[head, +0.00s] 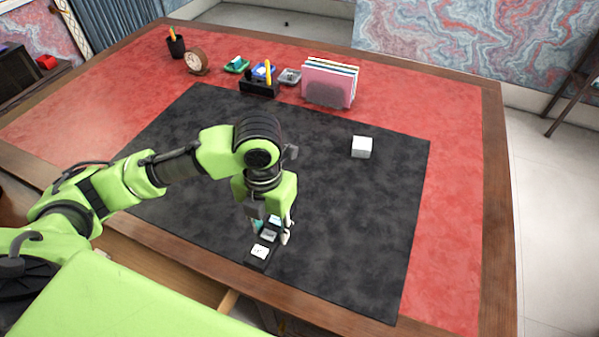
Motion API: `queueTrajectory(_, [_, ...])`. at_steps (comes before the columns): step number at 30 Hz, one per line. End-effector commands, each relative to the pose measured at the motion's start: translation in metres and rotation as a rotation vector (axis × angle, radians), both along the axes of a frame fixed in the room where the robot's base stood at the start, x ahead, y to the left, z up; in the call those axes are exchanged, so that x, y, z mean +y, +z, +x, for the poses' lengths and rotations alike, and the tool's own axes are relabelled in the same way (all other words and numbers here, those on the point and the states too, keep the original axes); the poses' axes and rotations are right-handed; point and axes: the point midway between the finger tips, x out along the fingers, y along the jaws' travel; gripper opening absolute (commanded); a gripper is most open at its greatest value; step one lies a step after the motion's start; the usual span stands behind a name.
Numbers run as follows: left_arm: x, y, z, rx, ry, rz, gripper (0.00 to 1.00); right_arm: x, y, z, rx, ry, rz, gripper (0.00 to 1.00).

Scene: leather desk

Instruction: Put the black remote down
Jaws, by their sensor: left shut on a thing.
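My left gripper (271,229) points down over the front part of the black desk mat (335,225). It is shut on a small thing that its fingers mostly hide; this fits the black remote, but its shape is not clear. A narrow black piece with pale square patches (259,253) shows right under and in front of the fingertips, near the mat's front edge. I cannot tell whether it is separate from the held thing, or whether the held thing touches the mat. My right gripper is not in view.
A white cube (361,147) stands on the mat at the right. The mat's middle and right are mostly clear.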

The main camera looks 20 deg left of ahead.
Motion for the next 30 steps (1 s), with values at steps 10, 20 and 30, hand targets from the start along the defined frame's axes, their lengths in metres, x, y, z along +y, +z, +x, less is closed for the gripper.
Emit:
queueTrajectory(10, [-0.020, -0.024, 0.059, 0.000, 0.003, -0.002, 0.10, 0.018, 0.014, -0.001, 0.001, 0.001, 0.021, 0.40])
queueTrajectory(20, [-0.037, -0.068, 0.107, 0.002, 0.003, -0.001, 0.10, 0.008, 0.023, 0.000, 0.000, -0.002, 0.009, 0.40])
queueTrajectory(30, [-0.042, -0.094, 0.127, -0.001, 0.001, 0.000, 0.10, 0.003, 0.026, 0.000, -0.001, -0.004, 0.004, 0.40])
